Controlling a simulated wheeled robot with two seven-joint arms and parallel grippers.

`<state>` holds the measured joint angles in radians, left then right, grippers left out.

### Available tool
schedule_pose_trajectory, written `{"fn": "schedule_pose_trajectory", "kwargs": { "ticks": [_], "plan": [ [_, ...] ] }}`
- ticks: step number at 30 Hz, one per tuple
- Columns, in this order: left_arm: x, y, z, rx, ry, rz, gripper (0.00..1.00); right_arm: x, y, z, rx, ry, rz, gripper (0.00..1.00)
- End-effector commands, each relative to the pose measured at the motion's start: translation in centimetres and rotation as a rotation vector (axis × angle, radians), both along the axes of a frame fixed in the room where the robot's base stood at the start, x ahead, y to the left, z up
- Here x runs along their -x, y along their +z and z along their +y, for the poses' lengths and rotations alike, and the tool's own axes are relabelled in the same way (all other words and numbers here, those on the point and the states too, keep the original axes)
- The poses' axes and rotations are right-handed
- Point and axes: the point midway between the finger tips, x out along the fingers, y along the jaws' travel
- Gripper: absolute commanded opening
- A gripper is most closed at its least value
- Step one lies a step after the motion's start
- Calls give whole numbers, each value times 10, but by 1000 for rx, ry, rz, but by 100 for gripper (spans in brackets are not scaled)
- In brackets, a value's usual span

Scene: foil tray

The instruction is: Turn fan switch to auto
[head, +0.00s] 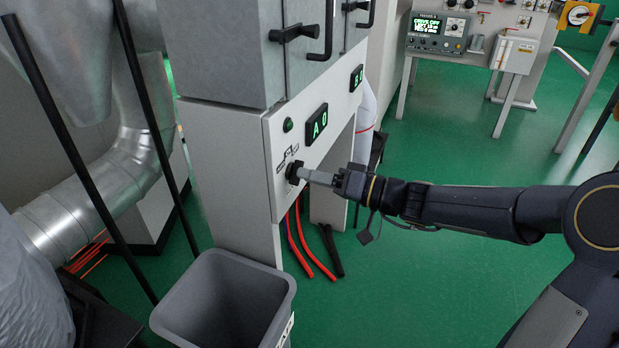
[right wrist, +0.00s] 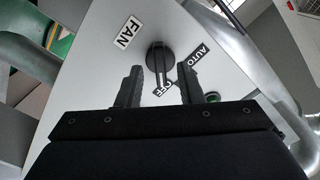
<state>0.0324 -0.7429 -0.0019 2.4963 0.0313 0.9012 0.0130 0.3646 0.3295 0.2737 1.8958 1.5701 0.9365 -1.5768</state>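The fan switch is a dark round knob (right wrist: 158,56) with a raised bar, on the pale panel beside the FAN label (right wrist: 129,31). The bar's lower end in the right wrist view lies by the OFF label (right wrist: 164,88); the AUTO label (right wrist: 197,55) is to its right. My right gripper (right wrist: 160,80) is open, with one finger on each side of the bar and gaps visible to both. In the head view the right gripper (head: 312,177) reaches the switch (head: 293,172) from the right, and its fingers partly overlap it. My left gripper is not in view.
A small green lamp (head: 288,125) and a display reading A0 (head: 317,124) sit above the switch. Latch handles (head: 294,33) stick out higher up. A grey bin (head: 226,300) stands below. Green floor (head: 460,280) is open to the right.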

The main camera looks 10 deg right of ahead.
Motion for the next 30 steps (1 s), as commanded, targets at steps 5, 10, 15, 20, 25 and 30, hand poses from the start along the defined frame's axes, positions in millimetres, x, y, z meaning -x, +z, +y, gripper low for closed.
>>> {"fn": "schedule_pose_trajectory", "kwargs": {
  "ticks": [5, 10, 15, 20, 25, 30],
  "plan": [
    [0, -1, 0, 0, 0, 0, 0, -5, 0, 8, -1, 0, 1, 34],
    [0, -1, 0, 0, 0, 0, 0, -5, 0, 8, 0, -1, 1, 34],
    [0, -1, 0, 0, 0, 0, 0, -5, 0, 8, 0, -1, 1, 18],
    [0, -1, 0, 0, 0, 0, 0, -5, 0, 8, 0, -1, 1, 0],
    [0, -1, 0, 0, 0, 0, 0, -5, 0, 8, -1, -1, 3, 0],
    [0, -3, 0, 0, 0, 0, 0, -5, -1, 8, -16, -1, 25, 0]
  ]
}}
